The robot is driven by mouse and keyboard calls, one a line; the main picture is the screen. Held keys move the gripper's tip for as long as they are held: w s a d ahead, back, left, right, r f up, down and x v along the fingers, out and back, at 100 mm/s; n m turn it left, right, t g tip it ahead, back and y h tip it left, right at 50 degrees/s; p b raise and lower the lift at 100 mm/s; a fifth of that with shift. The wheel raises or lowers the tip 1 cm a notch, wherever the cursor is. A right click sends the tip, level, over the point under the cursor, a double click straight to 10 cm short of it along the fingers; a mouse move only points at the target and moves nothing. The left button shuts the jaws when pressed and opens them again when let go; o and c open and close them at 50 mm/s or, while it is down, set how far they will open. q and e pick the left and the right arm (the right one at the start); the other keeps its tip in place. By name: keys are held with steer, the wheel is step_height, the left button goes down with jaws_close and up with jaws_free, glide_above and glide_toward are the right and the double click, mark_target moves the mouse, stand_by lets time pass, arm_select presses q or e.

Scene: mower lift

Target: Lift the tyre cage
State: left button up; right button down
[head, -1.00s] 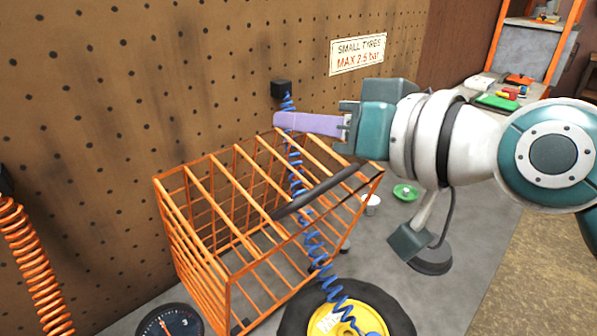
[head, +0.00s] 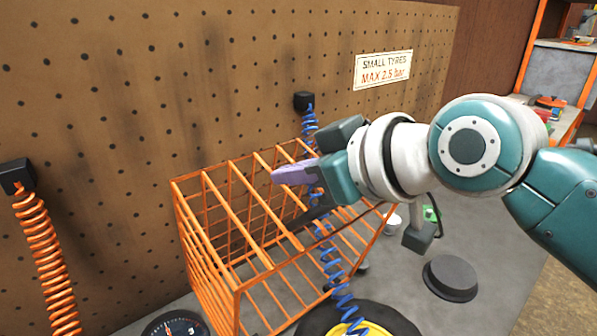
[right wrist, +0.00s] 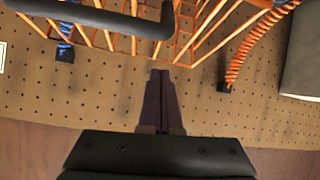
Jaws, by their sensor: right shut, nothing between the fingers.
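The tyre cage (head: 212,262) is an orange wire cage standing on the grey bench against the pegboard. My right gripper (head: 276,176) has purple fingers and is over the cage top, near the blue hose. Its fingertips (right wrist: 160,73) are shut with nothing between them, apart from the bar. My left gripper is out of view.
A tyre with a yellow rim (head: 365,325) lies in front of the cage. A blue coiled hose (head: 309,125) hangs from the wall and passes through the cage area. An orange coiled hose (head: 45,260) hangs at left. A dark round object (head: 451,277) sits on the bench at right.

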mark_target(311, 210)
steer(key=shift+s+d+f+p, duration=0.4)
steer(key=shift+d+f, duration=0.05)
steer(key=shift+f, duration=0.1)
steer(key=shift+s+d+f+p, duration=0.35)
steer(key=shift+d+f, duration=0.1)
steer(key=shift+f, duration=0.1)
steer(key=shift+s+d+f, duration=0.15)
steer(key=shift+d+f, duration=0.05)
steer(key=shift+f, duration=0.1)
steer(key=s+d+f, duration=0.2)
steer(key=s+d, duration=0.1)
steer(key=s, duration=0.1)
steer(key=shift+s+d, duration=0.2)
steer(key=shift+s, duration=0.2)
steer(key=shift+r+p, duration=0.1)
steer(key=shift+p, duration=0.2)
